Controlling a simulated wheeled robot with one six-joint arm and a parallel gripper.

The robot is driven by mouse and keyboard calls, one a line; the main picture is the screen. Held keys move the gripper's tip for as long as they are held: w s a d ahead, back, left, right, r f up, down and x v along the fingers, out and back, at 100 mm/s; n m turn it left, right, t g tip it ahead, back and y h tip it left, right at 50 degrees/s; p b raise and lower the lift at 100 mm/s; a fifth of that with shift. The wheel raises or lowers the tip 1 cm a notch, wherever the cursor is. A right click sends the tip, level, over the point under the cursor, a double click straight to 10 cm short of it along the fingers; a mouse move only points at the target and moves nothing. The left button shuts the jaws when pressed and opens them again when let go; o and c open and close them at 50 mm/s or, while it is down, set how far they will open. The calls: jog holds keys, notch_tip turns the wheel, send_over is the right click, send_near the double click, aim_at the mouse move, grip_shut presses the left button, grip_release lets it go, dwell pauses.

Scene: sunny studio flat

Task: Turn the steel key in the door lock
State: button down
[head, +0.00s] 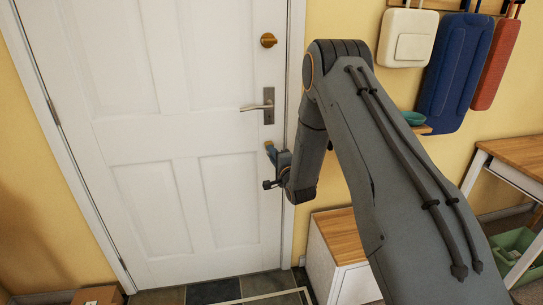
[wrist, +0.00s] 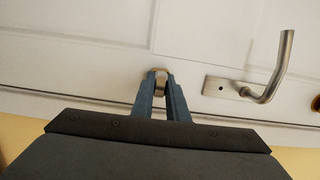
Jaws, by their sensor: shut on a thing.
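The white door (head: 145,120) is shut and fills the left of the head view; its panels also show across the wrist view (wrist: 90,60). My gripper (head: 270,148) is at the door's right edge, below the lever handle. In the wrist view my gripper's (wrist: 160,82) two blue fingers are shut on a small metal piece, which I take to be the steel key (wrist: 160,79), close against the door. Its shaft and the lock opening are hidden, so I cannot tell how far it is in or turned. In the head view the key cannot be made out.
The lever handle (head: 262,107) on its plate is just above my gripper and shows to the right in the wrist view (wrist: 270,92). A brass knob (head: 268,40) is higher up. Bags (head: 455,65) hang right of the door; a wood-topped cabinet (head: 340,240) stands below.

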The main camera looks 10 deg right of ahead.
jog(key=shift+m, duration=0.5)
jog(key=c, duration=1)
grip_release()
jog(key=shift+s, duration=0.1)
jog(key=shift+s+d+p, duration=0.2)
jog(key=shift+s+p, duration=0.35)
jog(key=shift+s, duration=0.55)
jog(key=shift+s+d+p, duration=0.15)
jog(key=shift+s+p, duration=0.35)
jog(key=shift+s, duration=0.65)
jog(key=shift+s+d+p, duration=0.2)
jog(key=shift+s+p, duration=0.35)
jog(key=shift+s, duration=0.55)
